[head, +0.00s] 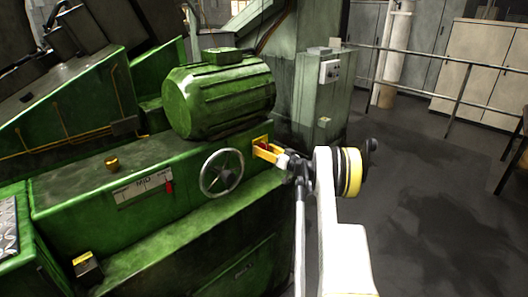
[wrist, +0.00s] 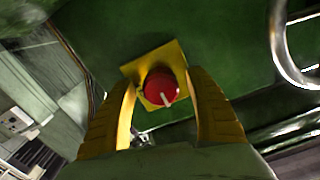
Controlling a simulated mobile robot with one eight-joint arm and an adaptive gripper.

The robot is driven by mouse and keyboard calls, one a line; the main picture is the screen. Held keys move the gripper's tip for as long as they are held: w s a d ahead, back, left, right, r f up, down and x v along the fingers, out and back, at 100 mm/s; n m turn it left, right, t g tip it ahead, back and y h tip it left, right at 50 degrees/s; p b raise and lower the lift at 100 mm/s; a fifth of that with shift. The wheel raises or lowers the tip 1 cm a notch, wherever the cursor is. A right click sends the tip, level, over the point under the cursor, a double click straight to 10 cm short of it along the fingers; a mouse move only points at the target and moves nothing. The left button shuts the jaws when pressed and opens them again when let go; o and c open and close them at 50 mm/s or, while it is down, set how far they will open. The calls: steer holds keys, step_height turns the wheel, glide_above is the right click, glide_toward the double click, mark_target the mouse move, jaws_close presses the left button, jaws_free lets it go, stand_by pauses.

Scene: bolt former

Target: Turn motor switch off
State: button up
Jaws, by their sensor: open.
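The motor switch is a round red knob with a pale pointer mark on a yellow plate (wrist: 170,55). In the wrist view the red knob (wrist: 160,86) sits between the two yellow fingers of my gripper (wrist: 163,96). The pointer mark slants toward the lower right of that picture. The fingers stand open on either side of the knob, with a gap visible around it. In the head view my gripper (head: 266,150) reaches the plate on the green machine's front, right of the handwheel; the knob is mostly hidden there by the fingers.
A metal handwheel (head: 221,173) is close left of the switch, and its rim shows at the wrist view's upper right. A green motor (head: 220,95) sits above. A grey-green cabinet (head: 322,100) stands behind. The floor to the right (head: 430,190) is clear, with a railing beyond.

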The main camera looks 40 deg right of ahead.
steer(key=shift+w, duration=0.1)
steer(key=c, duration=1.2)
steer(key=m+b, duration=0.2)
steer(key=m, duration=0.2)
steer(key=shift+m, duration=0.3)
steer(key=m+b, duration=0.1)
steer(key=m, duration=0.3)
steer(key=shift+a+r+m, duration=0.1)
steer(key=shift+m, duration=0.2)
steer(key=m+b, duration=0.1)
steer(key=m, duration=0.3)
steer(key=shift+m, duration=0.3)
steer(key=shift+r+m, duration=0.1)
steer(key=shift+m, duration=1.9)
